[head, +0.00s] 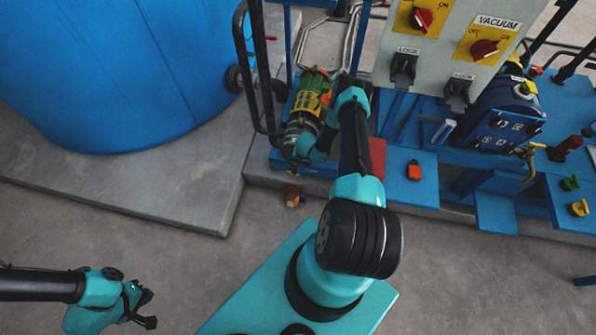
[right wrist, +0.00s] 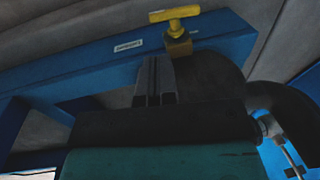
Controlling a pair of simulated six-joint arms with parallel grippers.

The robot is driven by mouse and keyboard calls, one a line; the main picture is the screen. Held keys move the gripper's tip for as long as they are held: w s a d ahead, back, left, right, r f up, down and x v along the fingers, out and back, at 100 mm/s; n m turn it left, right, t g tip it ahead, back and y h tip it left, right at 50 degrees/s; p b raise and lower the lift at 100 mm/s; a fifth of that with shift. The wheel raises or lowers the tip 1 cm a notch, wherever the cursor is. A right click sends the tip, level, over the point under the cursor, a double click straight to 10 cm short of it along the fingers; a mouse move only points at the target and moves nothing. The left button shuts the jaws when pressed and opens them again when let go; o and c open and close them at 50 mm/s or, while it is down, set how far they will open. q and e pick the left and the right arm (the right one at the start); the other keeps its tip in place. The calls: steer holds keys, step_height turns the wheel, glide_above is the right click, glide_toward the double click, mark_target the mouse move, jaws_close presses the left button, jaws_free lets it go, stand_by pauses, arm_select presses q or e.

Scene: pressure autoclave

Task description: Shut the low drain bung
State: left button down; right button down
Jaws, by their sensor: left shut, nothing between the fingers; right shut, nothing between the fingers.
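A yellow T-shaped handle (right wrist: 175,13) on a brass body (right wrist: 178,43) sits by the blue beam in the right wrist view. It may be the low drain bung, but the label (right wrist: 128,46) on the beam is too small to read. My right gripper (right wrist: 153,62) is shut and empty, its fingertips just below and left of the brass body in the picture, apparently apart from the handle. My left gripper (head: 148,307) is shut and empty above bare floor at the lower left.
A large blue tank (head: 120,70) stands at upper left on a concrete plinth (head: 130,185). Behind my right arm are a black hand rail (head: 265,85) and a switch panel (head: 450,45). A red-orange block (head: 291,196) lies on the floor.

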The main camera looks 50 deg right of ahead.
mark_target(298, 173)
steer(key=shift+w+a+f, duration=0.1)
steer(key=shift+w+f, duration=0.1)
steer(key=shift+f, duration=1.2)
steer(key=shift+w+a+f, duration=0.15)
steer(key=shift+f, duration=1.25)
steer(key=shift+w+a+f, duration=0.1)
steer(key=shift+w+f, duration=0.1)
steer(key=shift+f, duration=1.2)
